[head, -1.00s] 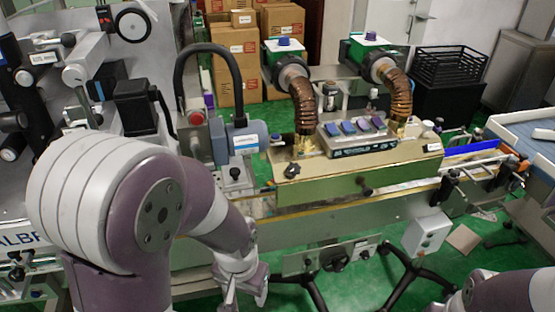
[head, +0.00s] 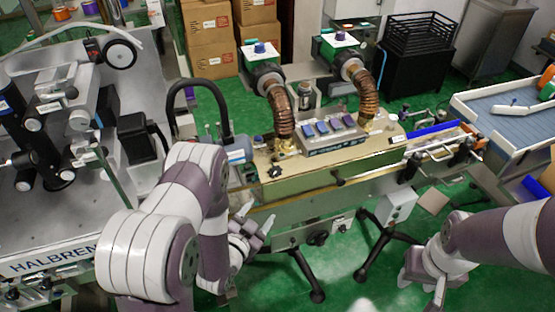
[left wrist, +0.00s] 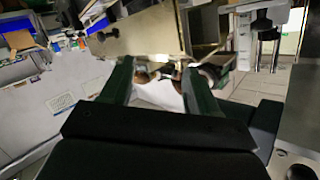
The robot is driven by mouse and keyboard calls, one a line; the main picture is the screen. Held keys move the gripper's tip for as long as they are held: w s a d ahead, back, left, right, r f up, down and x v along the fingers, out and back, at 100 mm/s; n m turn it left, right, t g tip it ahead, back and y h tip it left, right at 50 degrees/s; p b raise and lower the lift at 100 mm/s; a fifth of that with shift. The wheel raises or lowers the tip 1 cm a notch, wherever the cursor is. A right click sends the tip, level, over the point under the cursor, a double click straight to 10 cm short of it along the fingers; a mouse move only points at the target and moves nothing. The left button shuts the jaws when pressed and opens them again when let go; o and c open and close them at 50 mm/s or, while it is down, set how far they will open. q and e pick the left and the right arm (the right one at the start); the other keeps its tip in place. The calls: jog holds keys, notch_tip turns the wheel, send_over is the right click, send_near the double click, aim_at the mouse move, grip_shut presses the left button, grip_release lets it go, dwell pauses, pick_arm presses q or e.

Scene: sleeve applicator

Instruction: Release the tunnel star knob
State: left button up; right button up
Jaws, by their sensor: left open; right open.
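The heat tunnel (head: 305,182) is a long brass-coloured box with two copper hoses on top. A dark star-shaped knob (head: 275,171) sits at its top left, and a small dark round knob (head: 338,181) is on its front face. My left gripper (head: 256,220) is open in front of the tunnel's left end, below the star knob and apart from it. In the left wrist view its open fingers (left wrist: 157,82) have blurred brown and white shapes beyond them; I cannot identify a knob there. My right gripper (head: 421,284) is open and empty, low at the right.
A control box with blue switches (head: 328,130) sits on the tunnel. A white box (head: 397,208) hangs under the conveyor above black stand legs (head: 377,252). A labelling machine (head: 60,215) fills the left; a blue-topped table (head: 515,125) stands right.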

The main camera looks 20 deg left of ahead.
aim_at(277, 172)
pick_arm(q)
jog(key=w+r+t+p, duration=0.1)
jog(key=w, duration=0.3)
jog(key=w+d+r+p, duration=0.1)
jog(key=w, duration=0.3)
jog(key=w+r+t+p, duration=0.1)
jog(key=w+r+p, duration=0.1)
jog(key=w, duration=0.2)
jog(key=shift+d+m+t, duration=0.3)
jog(key=shift+d, duration=0.1)
jog(key=shift+w, duration=0.45)
jog(key=c, duration=1)
jog(key=shift+o, duration=0.2)
jog(key=shift+f, duration=0.1)
